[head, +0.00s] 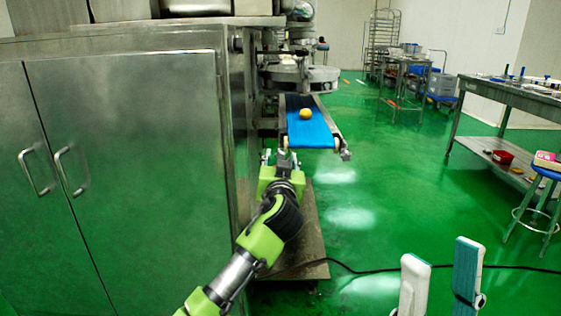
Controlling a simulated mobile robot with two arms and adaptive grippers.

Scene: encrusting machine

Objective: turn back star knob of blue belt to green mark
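The blue belt (308,128) sticks out of the encrusting machine and carries a round yellow-orange piece (306,113). A small dark knob-like part (345,154) sits at the belt's right front corner; its star shape is too small to make out. I cannot make out a green mark. My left gripper (282,156) is at the belt's left front corner, just below its edge. Its fingers are small and partly hidden, so I cannot tell whether they hold anything. My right gripper (440,248) is at the bottom right, its two pale fingers apart and empty, away from the belt.
A large steel cabinet (140,150) fills the left side. A metal base plate (308,235) lies under the belt, and a black cable (375,271) crosses the green floor. A steel table (520,98) and a blue stool (546,172) stand at right. The middle floor is clear.

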